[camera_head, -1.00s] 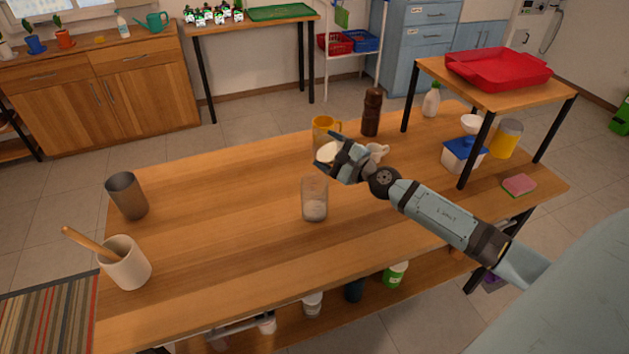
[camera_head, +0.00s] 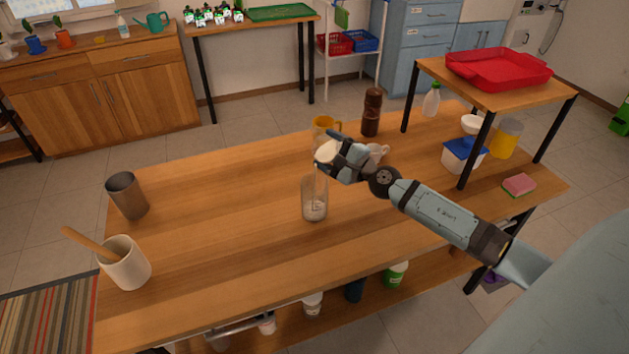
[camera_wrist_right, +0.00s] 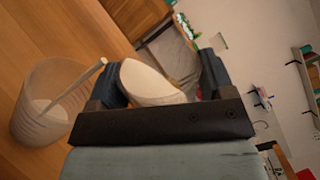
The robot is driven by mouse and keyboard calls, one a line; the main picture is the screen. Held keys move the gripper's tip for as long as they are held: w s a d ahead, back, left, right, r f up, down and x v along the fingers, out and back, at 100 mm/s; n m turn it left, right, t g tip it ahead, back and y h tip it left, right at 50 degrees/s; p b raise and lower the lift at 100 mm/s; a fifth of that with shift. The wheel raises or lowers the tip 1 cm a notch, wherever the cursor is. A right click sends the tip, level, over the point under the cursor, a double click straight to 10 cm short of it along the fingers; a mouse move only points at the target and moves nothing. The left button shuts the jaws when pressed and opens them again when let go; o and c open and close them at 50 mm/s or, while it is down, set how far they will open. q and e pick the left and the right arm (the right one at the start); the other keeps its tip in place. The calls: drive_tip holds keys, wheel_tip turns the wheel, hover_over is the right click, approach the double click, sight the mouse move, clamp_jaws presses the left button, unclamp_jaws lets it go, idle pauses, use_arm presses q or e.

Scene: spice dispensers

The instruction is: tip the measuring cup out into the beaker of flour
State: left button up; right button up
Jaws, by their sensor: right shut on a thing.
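My right gripper (camera_head: 332,158) is shut on the whitish measuring cup (camera_head: 325,151), held tilted above the clear beaker (camera_head: 314,184). The cup also shows between the fingers in the right wrist view (camera_wrist_right: 150,84). The beaker stands upright on the table with pale flour (camera_head: 314,211) at its bottom; it shows at the left of the wrist view (camera_wrist_right: 48,85). My left gripper is not in view.
A brown pepper mill (camera_head: 371,113) is farther back. A metal tumbler (camera_head: 127,195) and a white crock (camera_head: 124,264) stand at the left. The table between them and the beaker is clear.

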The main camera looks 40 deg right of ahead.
drive_tip(key=shift+s+a+r+n, duration=0.1)
drive_tip(key=shift+a+r+n, duration=0.1)
drive_tip(key=shift+n, duration=0.5)
drive_tip(key=shift+a+r+n, duration=0.1)
drive_tip(key=shift+r+n, duration=0.05)
drive_tip(key=shift+n, duration=0.55)
idle(1.4)
drive_tip(key=shift+s+a+r+n+y+p, duration=0.2)
drive_tip(key=shift+a+n+y+p, duration=0.15)
drive_tip(key=shift+a+n, duration=0.4)
idle(1.0)
drive_tip(key=shift+s+a+r+n+p, duration=0.1)
drive_tip(key=shift+n+p, duration=0.05)
drive_tip(key=shift+n, duration=0.55)
drive_tip(key=shift+a+n+p, duration=0.1)
drive_tip(key=shift+n+p, duration=0.05)
drive_tip(key=shift+n, duration=0.5)
idle(0.8)
